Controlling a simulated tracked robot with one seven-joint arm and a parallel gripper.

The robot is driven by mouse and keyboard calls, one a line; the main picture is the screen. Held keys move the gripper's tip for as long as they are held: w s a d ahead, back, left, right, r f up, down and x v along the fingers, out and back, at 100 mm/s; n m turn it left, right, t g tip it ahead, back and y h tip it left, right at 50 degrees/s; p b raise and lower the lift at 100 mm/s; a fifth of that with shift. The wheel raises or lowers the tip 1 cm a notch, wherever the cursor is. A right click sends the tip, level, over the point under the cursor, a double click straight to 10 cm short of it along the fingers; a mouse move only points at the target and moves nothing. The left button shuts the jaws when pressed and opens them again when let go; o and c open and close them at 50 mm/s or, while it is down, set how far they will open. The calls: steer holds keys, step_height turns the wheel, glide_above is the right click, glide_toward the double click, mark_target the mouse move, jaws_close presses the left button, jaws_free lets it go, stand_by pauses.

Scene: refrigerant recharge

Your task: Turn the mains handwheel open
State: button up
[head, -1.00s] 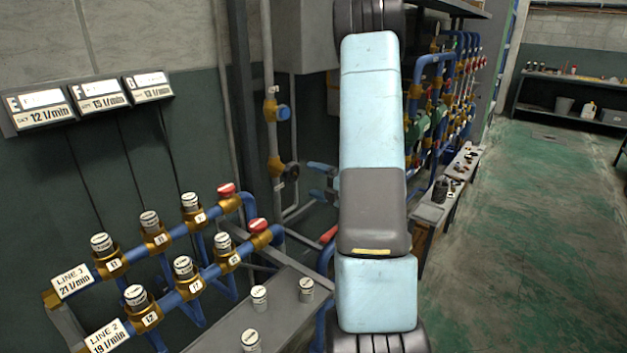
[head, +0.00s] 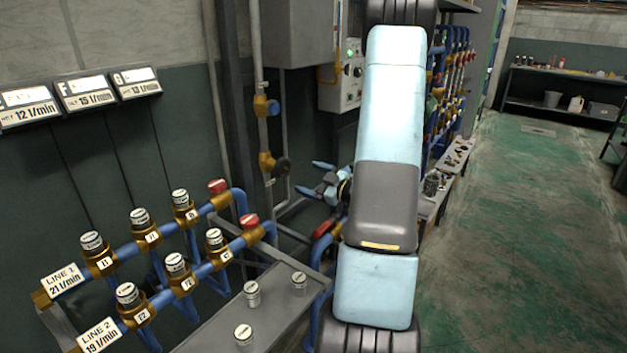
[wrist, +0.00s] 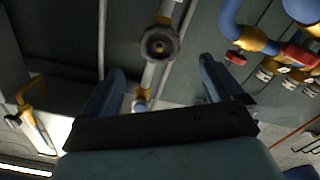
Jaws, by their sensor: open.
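The mains handwheel appears to be the dark round wheel (head: 281,167) on the brass valve of the vertical grey pipe by the wall. It also shows in the wrist view (wrist: 159,43), facing the camera, at upper centre. My gripper (head: 312,178) is just right of the wheel in the head view, fingers pointing towards the pipe. In the wrist view my gripper (wrist: 163,66) is open and empty, with one blue finger on each side of the wheel's line. The fingers seem short of the wheel, and I see no contact. My arm hides part of the background.
A blue-capped valve (head: 267,106) sits higher on the same pipe. Blue pipe manifolds with red knobs (head: 249,221) stand at left, beside a grey bench (head: 215,325) with loose canisters. A control box (head: 341,88) is behind. The green floor at right is clear.

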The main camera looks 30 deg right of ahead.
mark_target(286, 169)
steer(key=shift+w+a+r+m, duration=0.1)
steer(key=shift+w+a+m, duration=0.4)
steer(key=shift+w+m, duration=0.65)
steer(key=shift+w+a+m, duration=0.55)
steer(key=shift+w+m, duration=0.1)
steer(key=shift+w, duration=0.95)
steer(key=shift+w+a+r+m, duration=0.1)
steer(key=shift+w+a+m, duration=0.4)
steer(key=shift+w+m, duration=0.65)
steer(key=shift+w+n, duration=0.2)
steer(key=shift+n, duration=0.05)
steer(key=c, duration=1)
steer(key=n, duration=0.4)
steer(key=shift+n, duration=0.3)
steer(key=shift+c, duration=0.2)
steer(key=shift+d+f, duration=0.1)
steer(key=n, duration=0.4)
steer(key=shift+n, duration=0.4)
